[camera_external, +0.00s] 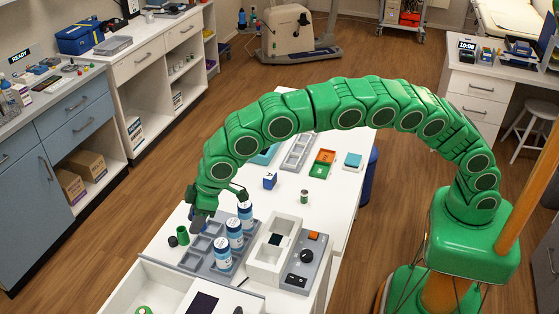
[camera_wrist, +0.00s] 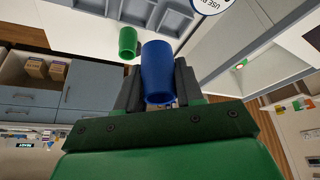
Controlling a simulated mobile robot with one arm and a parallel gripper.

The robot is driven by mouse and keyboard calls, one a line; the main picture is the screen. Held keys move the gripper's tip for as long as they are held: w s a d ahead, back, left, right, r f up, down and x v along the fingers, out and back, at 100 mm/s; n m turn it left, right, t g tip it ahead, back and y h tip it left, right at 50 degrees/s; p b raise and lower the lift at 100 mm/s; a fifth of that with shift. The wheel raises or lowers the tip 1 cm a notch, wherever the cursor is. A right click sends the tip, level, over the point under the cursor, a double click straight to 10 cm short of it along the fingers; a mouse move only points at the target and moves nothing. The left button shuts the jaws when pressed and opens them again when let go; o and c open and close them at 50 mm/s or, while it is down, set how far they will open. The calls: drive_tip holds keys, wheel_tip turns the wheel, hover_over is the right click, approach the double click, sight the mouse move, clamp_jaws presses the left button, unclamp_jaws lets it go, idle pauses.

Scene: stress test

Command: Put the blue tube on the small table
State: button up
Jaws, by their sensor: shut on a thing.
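A blue tube (camera_wrist: 157,72) stands out in the wrist view between the two dark fingers of my gripper (camera_wrist: 158,85). My gripper is shut on it. In the external view my gripper (camera_external: 199,218) hangs over the left side of a white table (camera_external: 320,215), above a grey compartment tray (camera_external: 205,262); the blue tube cannot be made out there. I cannot tell which surface is the small table.
Several white-and-blue bottles (camera_external: 235,234) stand in the tray close to my gripper. A grey-white device (camera_external: 289,262) is right of them. A blue cube (camera_external: 270,181) and a small can (camera_external: 304,196) stand farther back, with bare tabletop around them.

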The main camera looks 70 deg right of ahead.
sight(165, 260)
drive_tip(key=shift+w+a+f, duration=0.6)
drive_tip(key=shift+w+f, duration=0.25)
drive_tip(key=shift+w, duration=0.15)
drive_tip(key=shift+w+a+f, duration=0.6)
drive_tip(key=shift+w+f, duration=0.3)
drive_tip(key=shift+w, duration=0.1)
drive_tip(key=shift+w+a+f, duration=0.6)
drive_tip(key=shift+w+f, duration=0.25)
drive_tip(key=shift+w, duration=0.15)
drive_tip(key=shift+w+a+f, duration=0.25)
drive_tip(key=shift+w+f, duration=0.15)
drive_tip(key=shift+f, duration=0.05)
drive_tip(key=shift+w+a+f, duration=0.2)
drive_tip(key=shift+w+f, duration=0.2)
drive_tip(key=shift+f, duration=0.15)
drive_tip(key=shift+w+a+f, duration=0.1)
drive_tip(key=shift+w+f, duration=0.15)
drive_tip(key=shift+f, duration=0.15)
drive_tip(key=shift+f, duration=1.45)
drive_tip(key=shift+f, duration=0.15)
